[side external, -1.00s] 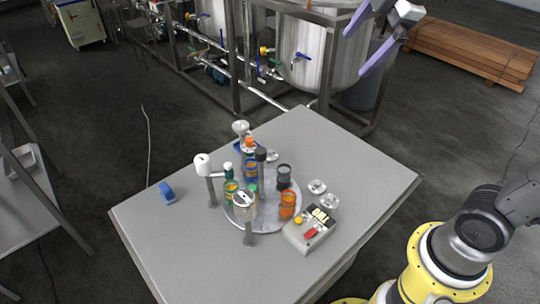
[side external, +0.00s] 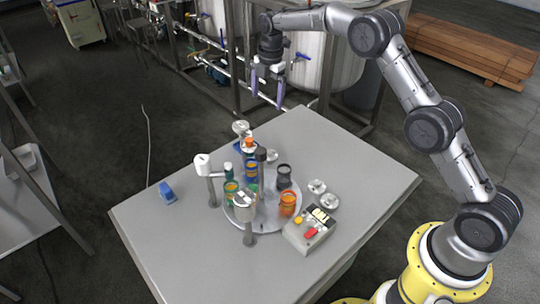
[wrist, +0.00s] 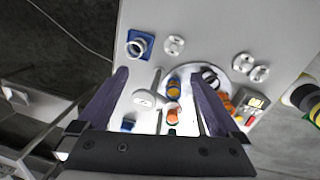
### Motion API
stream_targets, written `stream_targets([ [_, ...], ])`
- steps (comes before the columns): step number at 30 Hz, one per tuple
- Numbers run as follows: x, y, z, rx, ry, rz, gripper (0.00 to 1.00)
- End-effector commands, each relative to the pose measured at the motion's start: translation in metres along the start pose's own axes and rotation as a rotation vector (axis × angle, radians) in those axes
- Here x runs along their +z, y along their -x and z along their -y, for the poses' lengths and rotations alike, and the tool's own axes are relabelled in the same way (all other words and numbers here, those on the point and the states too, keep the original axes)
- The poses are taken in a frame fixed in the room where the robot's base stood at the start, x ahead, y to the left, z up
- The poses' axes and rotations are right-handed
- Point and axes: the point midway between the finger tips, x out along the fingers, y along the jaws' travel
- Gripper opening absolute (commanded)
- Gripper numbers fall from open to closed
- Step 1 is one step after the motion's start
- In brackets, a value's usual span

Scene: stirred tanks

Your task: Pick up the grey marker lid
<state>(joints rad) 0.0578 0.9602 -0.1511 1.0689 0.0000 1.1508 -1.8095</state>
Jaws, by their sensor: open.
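A round grey turntable (side external: 266,222) on the table carries several small jars. A dark grey cylinder with a dark top (side external: 284,172) stands at its right rear; it is the likeliest grey marker lid, but I cannot tell for sure. In the wrist view a dark ringed piece (wrist: 210,77) shows near the right finger. An orange jar (side external: 288,204) stands in front of the dark cylinder. My gripper (side external: 267,99) is open and empty, pointing down high above the table's far side. Its two purple fingers frame the table in the wrist view (wrist: 159,76).
A white-headed post (side external: 203,164) stands left of the turntable, and another post (side external: 246,225) in front. A control box (side external: 309,232) with coloured buttons and clear round pieces (side external: 317,186) lie to the right. A blue item (side external: 167,193) lies left. The table's front is clear.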

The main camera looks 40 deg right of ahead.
Motion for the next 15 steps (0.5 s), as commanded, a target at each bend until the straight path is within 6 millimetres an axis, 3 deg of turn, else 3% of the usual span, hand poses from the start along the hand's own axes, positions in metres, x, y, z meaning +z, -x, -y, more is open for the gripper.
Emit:
stream_targets([
  [1,0.001,-0.023,0.002,-0.029,-0.003,-0.007,1.00],
  [4,0.001,-0.054,0.010,-0.075,-0.007,-0.018,1.00],
  [15,-0.001,-0.114,0.023,-0.115,-0.010,-0.027,1.00],
])
